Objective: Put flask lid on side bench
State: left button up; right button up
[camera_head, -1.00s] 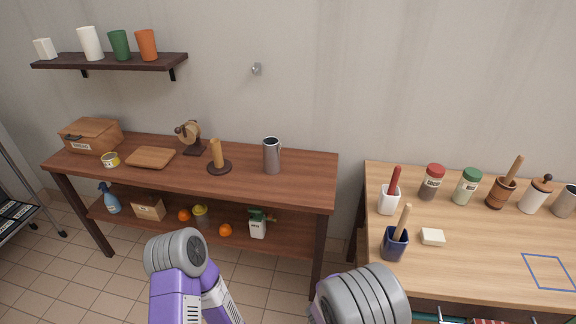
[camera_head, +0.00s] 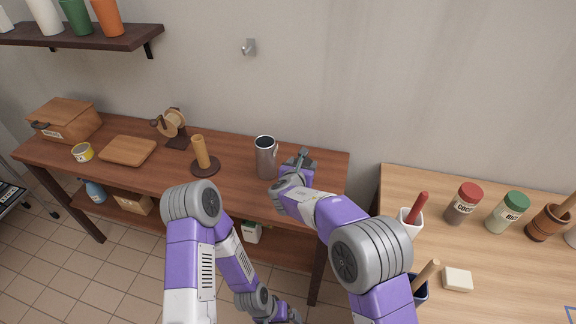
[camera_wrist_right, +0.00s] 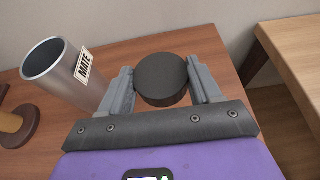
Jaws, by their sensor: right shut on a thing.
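The flask lid (camera_wrist_right: 162,78) is a round black disc between the fingers of my right gripper (camera_wrist_right: 163,84) in the right wrist view. That gripper is shut on it, and in the head view it shows over the right end of the dark wooden bench (camera_head: 240,186). I cannot tell whether the lid touches the wood. The grey metal flask (camera_head: 265,158) stands upright and open on this bench, just left of the gripper. Its "MATE" label shows in the right wrist view (camera_wrist_right: 68,70).
A lighter counter (camera_head: 500,285) with jars stands right, across a gap.

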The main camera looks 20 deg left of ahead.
jog(key=shift+w+a, duration=0.25)
jog(key=shift+w, duration=0.05)
notch_tip(320, 180, down, 5)
jog(key=shift+s+r+b, duration=0.15)
jog(key=shift+b, duration=0.9)
notch_tip(320, 180, down, 5)
jog(key=shift+r+b, duration=0.1)
jog(key=shift+b, duration=0.75)
jog(key=o, duration=1)
